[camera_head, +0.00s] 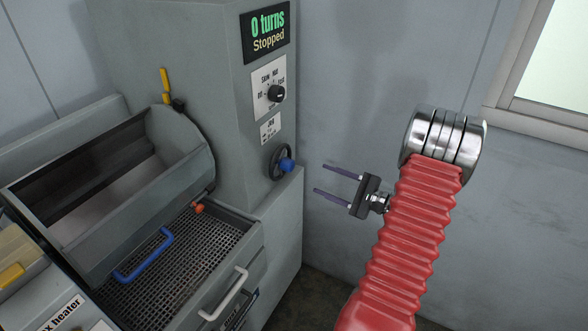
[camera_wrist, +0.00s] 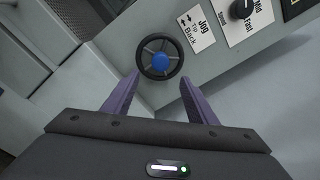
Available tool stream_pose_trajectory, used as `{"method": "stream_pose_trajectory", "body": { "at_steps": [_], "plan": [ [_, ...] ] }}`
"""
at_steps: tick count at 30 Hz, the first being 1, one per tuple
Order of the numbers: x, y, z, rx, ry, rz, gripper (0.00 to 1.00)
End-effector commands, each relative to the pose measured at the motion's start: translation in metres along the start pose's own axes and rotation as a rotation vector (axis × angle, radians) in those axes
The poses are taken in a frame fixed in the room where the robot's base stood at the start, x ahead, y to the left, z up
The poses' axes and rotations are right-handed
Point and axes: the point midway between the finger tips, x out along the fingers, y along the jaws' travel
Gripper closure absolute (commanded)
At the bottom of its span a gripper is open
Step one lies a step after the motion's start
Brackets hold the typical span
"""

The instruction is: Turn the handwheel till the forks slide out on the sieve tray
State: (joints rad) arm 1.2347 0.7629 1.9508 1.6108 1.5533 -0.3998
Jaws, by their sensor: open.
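The handwheel (camera_head: 279,163) is a small black wheel with a blue knob, on the side of the grey machine below the jog label. It also shows in the wrist view (camera_wrist: 159,57), with its blue centre facing me, just beyond and between my fingertips. My gripper (camera_head: 330,180) is open and empty, its two purple fingers pointing at the handwheel, a short gap to the right of it. The sieve tray (camera_head: 200,262) is a dark mesh tray at the front of the machine. I see no forks on the visible part of it. The display reads "0 turns" and "Stopped".
A grey tilted hopper (camera_head: 130,190) and a blue handle (camera_head: 144,256) stand over the tray. A white handle (camera_head: 226,294) is on the front. A black dial (camera_head: 276,93) sits above the handwheel. A wall and window (camera_head: 548,70) lie to the right.

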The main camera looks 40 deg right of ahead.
Motion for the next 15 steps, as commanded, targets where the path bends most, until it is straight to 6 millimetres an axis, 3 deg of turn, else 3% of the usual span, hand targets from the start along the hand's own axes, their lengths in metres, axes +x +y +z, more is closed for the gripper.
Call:
{"method": "stream_pose_trajectory", "body": {
  "at_steps": [15],
  "plan": [
    [0.079, 0.001, 0.0, -0.001, -0.002, 0.002, 0.48]
  ]
}}
